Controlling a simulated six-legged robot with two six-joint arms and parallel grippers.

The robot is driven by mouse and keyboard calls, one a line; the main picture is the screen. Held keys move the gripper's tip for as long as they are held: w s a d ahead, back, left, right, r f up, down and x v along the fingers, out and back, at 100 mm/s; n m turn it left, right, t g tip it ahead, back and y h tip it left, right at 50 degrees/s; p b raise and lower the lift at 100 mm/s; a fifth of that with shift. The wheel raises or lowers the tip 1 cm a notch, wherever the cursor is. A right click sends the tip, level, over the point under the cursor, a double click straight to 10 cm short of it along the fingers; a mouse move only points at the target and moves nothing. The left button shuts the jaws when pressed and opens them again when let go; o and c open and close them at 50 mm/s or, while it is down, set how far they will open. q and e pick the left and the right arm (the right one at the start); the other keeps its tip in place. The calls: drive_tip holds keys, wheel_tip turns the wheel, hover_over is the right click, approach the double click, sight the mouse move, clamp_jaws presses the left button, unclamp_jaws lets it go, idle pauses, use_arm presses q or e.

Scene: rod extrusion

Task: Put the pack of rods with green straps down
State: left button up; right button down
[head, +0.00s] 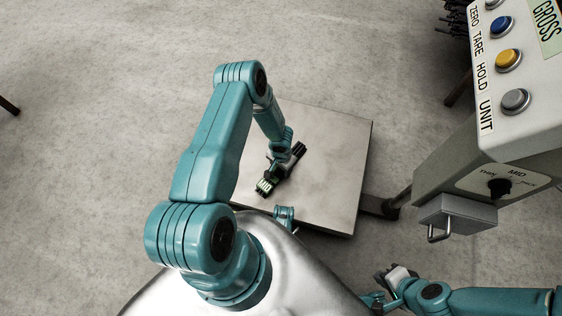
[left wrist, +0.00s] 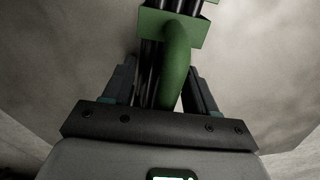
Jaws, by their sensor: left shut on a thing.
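The pack of rods (head: 265,187) is a short bundle of dark rods, over the middle of the square metal plate (head: 335,190) in the head view. My left gripper (head: 279,167) is shut on it from above. In the left wrist view, a green strap (left wrist: 172,27) and a curved green handle (left wrist: 175,68) show, with the handle between the two fingers (left wrist: 165,92) and dark rods behind it. I cannot tell whether the pack touches the plate. My right gripper (head: 384,277) is low at the bottom right, away from the plate; its jaws are too small to read.
A control box (head: 515,120) with blue, yellow and grey buttons stands at the right, with a grey block and metal hook (head: 448,215) below it. Dark rods (head: 455,15) show at the top right. The plate is bare around the pack, and the concrete floor (head: 110,110) is open at left.

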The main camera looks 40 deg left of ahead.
use_arm(q)
drive_tip(key=o, duration=1.4)
drive_tip(key=shift+r, duration=0.25)
wheel_tip(320, 180, up, 11)
drive_tip(key=p, duration=0.4)
drive_tip(key=shift+d+r, duration=0.1)
drive_tip(key=shift+r, duration=0.2)
drive_tip(key=s+d+r+h, duration=0.1)
drive_tip(key=s+d+r, duration=0.2)
drive_tip(key=d, duration=0.4)
drive_tip(key=s+d+r+h, duration=0.1)
drive_tip(key=s+d+r, duration=0.2)
drive_tip(key=d, duration=0.4)
drive_tip(key=s+d+r+n+h, duration=0.1)
drive_tip(key=s+d+r+h, duration=0.1)
drive_tip(key=d, duration=0.5)
drive_tip(key=shift+s+r+t, duration=0.3)
drive_tip(key=shift+s+r, duration=0.55)
drive_tip(key=shift+s, duration=0.25)
